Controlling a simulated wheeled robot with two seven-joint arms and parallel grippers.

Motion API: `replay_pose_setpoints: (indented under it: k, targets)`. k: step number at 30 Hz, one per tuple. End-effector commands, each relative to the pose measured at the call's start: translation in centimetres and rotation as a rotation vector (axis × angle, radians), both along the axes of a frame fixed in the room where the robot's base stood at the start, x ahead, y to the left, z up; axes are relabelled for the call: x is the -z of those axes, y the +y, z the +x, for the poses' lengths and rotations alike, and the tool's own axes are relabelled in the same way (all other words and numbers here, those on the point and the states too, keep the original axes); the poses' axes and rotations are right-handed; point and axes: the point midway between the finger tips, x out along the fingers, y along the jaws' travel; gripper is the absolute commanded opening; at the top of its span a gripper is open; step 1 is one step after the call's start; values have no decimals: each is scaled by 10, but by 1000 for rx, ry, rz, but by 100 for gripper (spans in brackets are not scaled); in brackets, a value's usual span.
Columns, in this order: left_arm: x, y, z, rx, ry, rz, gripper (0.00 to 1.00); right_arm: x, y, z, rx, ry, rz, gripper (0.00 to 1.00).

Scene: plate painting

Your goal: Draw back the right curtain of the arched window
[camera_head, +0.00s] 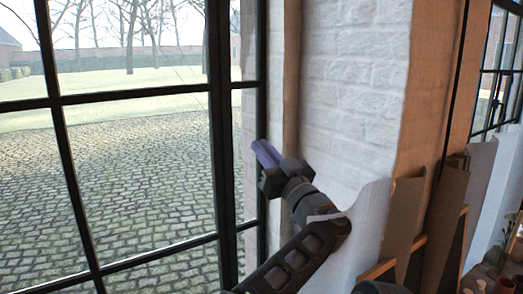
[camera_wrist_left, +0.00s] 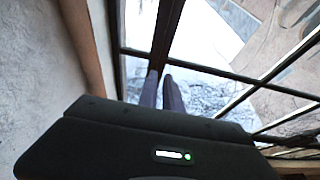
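The window (camera_head: 219,130) fills the left of the head view, with black bars and clear panes. A narrow brown vertical strip (camera_head: 291,75) runs along its right side; I cannot tell whether it is curtain cloth or the window's edge. No hanging curtain shows clearly. My left gripper (camera_head: 264,152) is in front of the window's right edge, its purple fingers pointing up and left. In the left wrist view its two fingers (camera_wrist_left: 161,88) are close together with a thin gap, nothing visible between them, in front of a dark window bar (camera_wrist_left: 165,40). My right gripper is out of view.
A white brick wall (camera_head: 350,90) stands right of the window. Several boards or panels (camera_head: 403,215) lean below it, close to my left arm. A second dark-framed window (camera_head: 493,95) and a small reddish pot (camera_head: 508,285) are at the far right.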

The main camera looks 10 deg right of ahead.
Motion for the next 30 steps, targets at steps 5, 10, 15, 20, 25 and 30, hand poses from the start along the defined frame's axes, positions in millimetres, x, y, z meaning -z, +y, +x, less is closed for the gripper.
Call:
replay_pose_setpoints:
  k: [5,10,15,20,25,30]
  targets:
    - [-2,1,0,-1,-2,-1,24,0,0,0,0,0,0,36]
    - [-1,1,0,-1,-1,-1,31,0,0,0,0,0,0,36]
    - [-1,1,0,-1,-2,-1,31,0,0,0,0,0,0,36]
    - [-1,1,0,-1,-1,-2,31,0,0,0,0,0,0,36]
    - [-1,5,2,-2,-2,-2,31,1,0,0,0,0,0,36]
    - [-1,19,6,-2,-2,-2,31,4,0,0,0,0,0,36]
